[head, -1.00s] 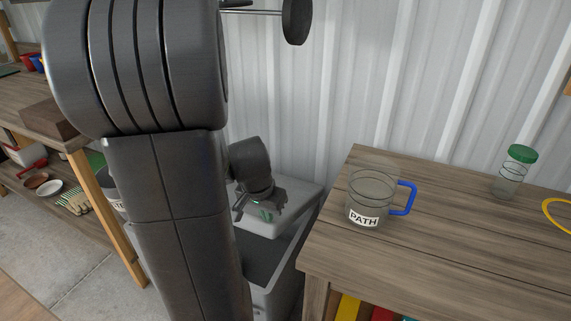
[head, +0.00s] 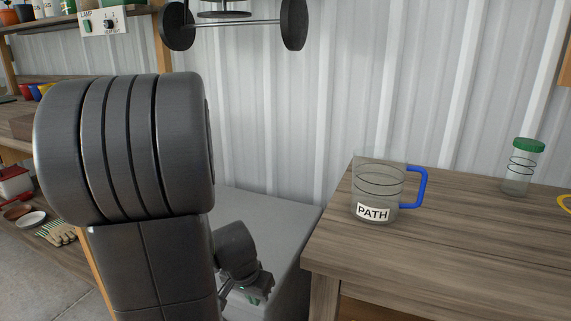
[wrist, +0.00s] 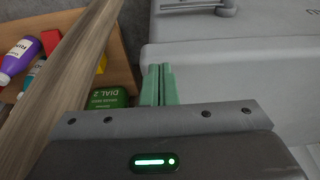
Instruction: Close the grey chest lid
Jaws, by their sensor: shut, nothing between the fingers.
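The grey chest stands between my arm and the workbench. In the head view its lid (head: 270,215) shows as a broad, nearly flat grey surface against the wall, with no dark opening visible. My arm hides its left side and much of its front, so I cannot tell if it is fully down. In the wrist view the lid (wrist: 240,20) fills the top right, with grey chest surface below. My gripper (head: 258,295) is low at the chest's near side. Its green fingers (wrist: 158,72) are together and empty, close to the grey surface; contact is unclear.
The wooden workbench (head: 460,250) stands close on the right, carrying a PATH measuring jug (head: 376,190) and a green-capped jar (head: 520,165). The wrist view shows a shelf with a purple bottle (wrist: 18,58) and a green box (wrist: 106,97). A barbell (head: 235,22) hangs on the wall.

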